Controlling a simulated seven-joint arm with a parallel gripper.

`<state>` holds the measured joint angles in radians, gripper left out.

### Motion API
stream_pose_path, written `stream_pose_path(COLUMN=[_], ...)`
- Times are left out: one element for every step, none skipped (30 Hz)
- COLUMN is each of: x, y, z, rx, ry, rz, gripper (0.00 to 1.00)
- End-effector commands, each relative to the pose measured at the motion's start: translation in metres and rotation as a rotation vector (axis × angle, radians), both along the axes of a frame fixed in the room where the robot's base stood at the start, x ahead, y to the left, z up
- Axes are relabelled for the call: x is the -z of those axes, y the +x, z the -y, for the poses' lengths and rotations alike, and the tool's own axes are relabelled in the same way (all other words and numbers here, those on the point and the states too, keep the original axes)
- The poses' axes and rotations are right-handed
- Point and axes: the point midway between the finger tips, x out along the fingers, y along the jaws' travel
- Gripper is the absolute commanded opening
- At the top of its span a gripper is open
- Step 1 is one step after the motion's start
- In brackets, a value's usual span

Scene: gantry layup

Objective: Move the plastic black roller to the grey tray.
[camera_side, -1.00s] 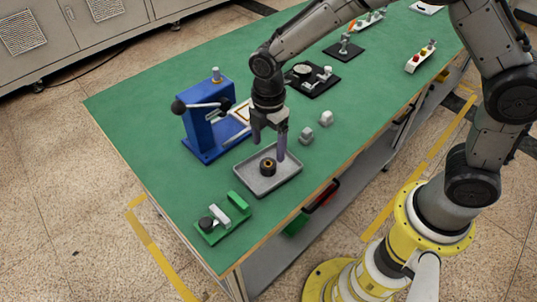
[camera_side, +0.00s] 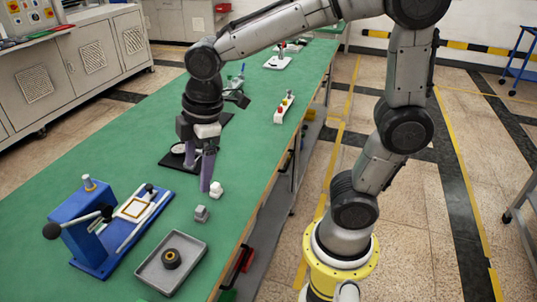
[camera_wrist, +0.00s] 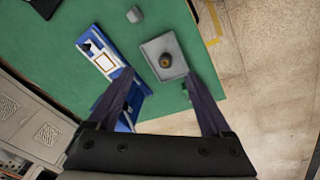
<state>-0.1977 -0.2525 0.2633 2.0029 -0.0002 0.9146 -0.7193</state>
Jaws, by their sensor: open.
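The black roller (camera_side: 172,258), with a tan core, rests inside the shallow grey tray (camera_side: 150,275) near the front of the green table. The roller (camera_wrist: 165,61) and tray (camera_wrist: 162,43) also show in the wrist view, with the roller standing clear of the tray's walls. My gripper (camera_side: 199,176) is open and empty, up and away from the tray, near two small blocks. In the wrist view its fingers (camera_wrist: 160,76) are spread wide with nothing between them. The far finger is partly hidden in the side view.
A blue press-like fixture (camera_side: 85,225) with a lever stands left of the tray. A grey block (camera_side: 201,213) and a white block (camera_side: 216,189) sit beyond the tray. A black-based device (camera_side: 178,160) is behind my gripper. Left of these, the green table (camera_side: 110,150) is clear.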

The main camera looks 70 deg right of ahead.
Motion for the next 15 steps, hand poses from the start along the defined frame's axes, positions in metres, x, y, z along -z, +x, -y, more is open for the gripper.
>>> stream_pose_path(x=[-0.014, -0.019, -0.024, -0.027, -0.028, -0.03, -0.03, -0.03, -0.029, -0.028, -0.027, -0.026, -0.025, -0.024, -0.023], y=[-0.021, -0.033, -0.048, -0.059, -0.07, -0.084, -0.093, -0.101, -0.111, -0.117, -0.122, -0.127, -0.13, -0.133, -0.135], z=[0.014, 0.02, 0.028, 0.034, 0.038, 0.044, 0.047, 0.05, 0.053, 0.055, 0.056, 0.058, 0.059, 0.059, 0.06], rx=[0.124, 0.201, 0.299, 0.372, 0.44, 0.524, 0.581, 0.632, 0.695, 0.734, 0.769, 0.807, 0.828, 0.846, 0.863], ry=[0.031, 0.05, 0.078, 0.099, 0.12, 0.148, 0.167, 0.185, 0.208, 0.223, 0.237, 0.251, 0.26, 0.268, 0.274], rz=[0.045, 0.065, 0.093, 0.113, 0.131, 0.154, 0.17, 0.185, 0.201, 0.211, 0.221, 0.23, 0.235, 0.24, 0.244], gripper=[0.83, 0.83, 0.83, 0.83, 0.83, 0.83, 0.83, 0.83, 0.83, 0.83, 0.83, 0.83, 0.83, 0.83, 0.83])
